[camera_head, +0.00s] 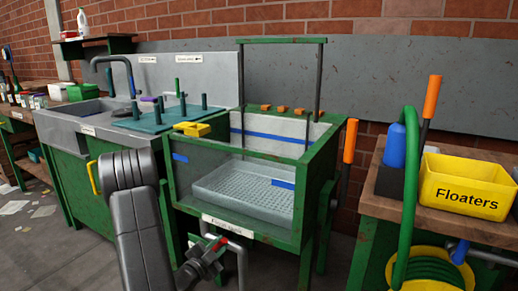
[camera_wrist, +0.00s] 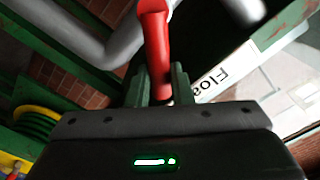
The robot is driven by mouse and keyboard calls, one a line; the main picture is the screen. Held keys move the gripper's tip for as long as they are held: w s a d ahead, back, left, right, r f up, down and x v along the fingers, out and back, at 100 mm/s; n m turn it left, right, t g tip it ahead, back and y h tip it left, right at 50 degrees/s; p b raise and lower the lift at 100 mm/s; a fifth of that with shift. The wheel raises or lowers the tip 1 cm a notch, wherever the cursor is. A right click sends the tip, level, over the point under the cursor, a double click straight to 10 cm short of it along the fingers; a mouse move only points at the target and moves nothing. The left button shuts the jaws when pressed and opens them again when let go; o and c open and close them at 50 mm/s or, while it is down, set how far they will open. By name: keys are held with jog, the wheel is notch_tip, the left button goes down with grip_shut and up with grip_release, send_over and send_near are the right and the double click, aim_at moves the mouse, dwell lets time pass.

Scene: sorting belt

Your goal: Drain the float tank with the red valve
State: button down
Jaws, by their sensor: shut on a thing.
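The float tank (camera_head: 307,220) is a green-framed box with clear sides in the middle of the head view. A grey perforated tray (camera_head: 245,195) shows inside it. I cannot tell the water level. The red valve (camera_head: 218,243) is on the grey pipe below the tank's front label. In the wrist view its red handle (camera_wrist: 156,45) stands between my two fingers. My gripper (camera_wrist: 158,85) is shut on this handle. In the head view my gripper (camera_head: 208,256) is in front of the pipe, below the tank's front edge.
A sink bench (camera_head: 90,118) stands at the left. At the right, a wooden-topped table (camera_head: 385,190) holds a yellow Floaters bin (camera_head: 465,186), with a green hose (camera_head: 408,190) beside it. Orange pieces (camera_head: 283,109) line the tank's back edge. Grey pipes (camera_wrist: 80,35) run close to my gripper.

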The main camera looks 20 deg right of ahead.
jog(key=shift+a, duration=0.1)
jog(key=shift+w+a+r+n+p, duration=0.25)
jog(key=shift+n+p, duration=0.25)
jog(key=shift+n, duration=0.25)
jog(key=shift+w+a+r+n+p, duration=0.25)
jog(key=shift+n+p, duration=0.2)
jog(key=shift+n, duration=0.3)
jog(key=shift+w+d, duration=0.1)
jog(key=shift+w+a+r+n+p, duration=0.1)
jog(key=shift+w+a+n+p, duration=0.2)
jog(key=shift+n+p, duration=0.35)
jog(key=shift+w+a+r+n+p, duration=0.15)
jog(key=shift+w+n+p, duration=0.15)
jog(key=shift+n, duration=0.55)
